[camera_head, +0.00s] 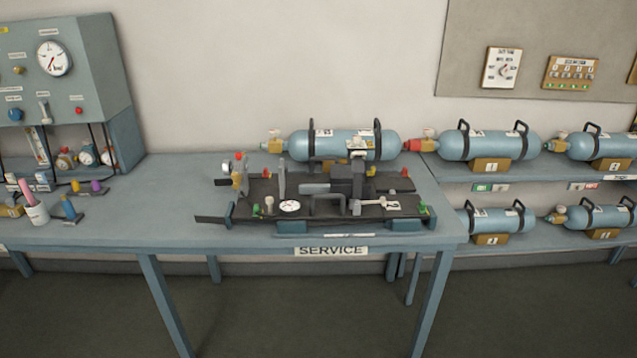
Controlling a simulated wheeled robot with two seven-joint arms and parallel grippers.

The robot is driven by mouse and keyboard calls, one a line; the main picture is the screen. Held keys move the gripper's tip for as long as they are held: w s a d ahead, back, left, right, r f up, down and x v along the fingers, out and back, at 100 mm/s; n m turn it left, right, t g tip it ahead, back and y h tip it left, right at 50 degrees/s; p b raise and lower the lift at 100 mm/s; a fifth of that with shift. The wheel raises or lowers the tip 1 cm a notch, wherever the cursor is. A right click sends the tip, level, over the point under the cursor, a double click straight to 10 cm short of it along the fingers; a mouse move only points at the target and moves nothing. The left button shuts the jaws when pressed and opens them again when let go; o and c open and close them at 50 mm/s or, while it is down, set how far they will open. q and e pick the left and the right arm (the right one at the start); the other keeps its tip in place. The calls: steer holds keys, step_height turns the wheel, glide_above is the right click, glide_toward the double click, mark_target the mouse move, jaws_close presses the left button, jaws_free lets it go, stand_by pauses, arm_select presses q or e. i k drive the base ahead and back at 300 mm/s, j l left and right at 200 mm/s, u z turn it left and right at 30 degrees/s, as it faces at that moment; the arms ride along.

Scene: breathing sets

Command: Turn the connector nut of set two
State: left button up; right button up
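A breathing set lies on the service table (190,215): a dark backplate (262,188) with straps, a round white dial (289,206) and small green and red fittings. A blue-grey cylinder (372,146) with two black handles lies behind it, its brass valve (279,140) at the left end. An upright brass fitting (240,176) with a red knob stands at the backplate's left end, beside a small gauge (227,167). Neither of my grippers is in view.
A test cabinet (100,60) stands at the left. A rack (520,172) with several cylinders stands at the right. A board (600,25) hangs on the wall.

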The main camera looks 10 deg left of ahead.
mark_target(228, 167)
steer(key=i+j+u, duration=0.25)
steer(key=j, duration=0.25)
steer(key=i+j+u, duration=0.2)
steer(key=i+j, duration=0.2)
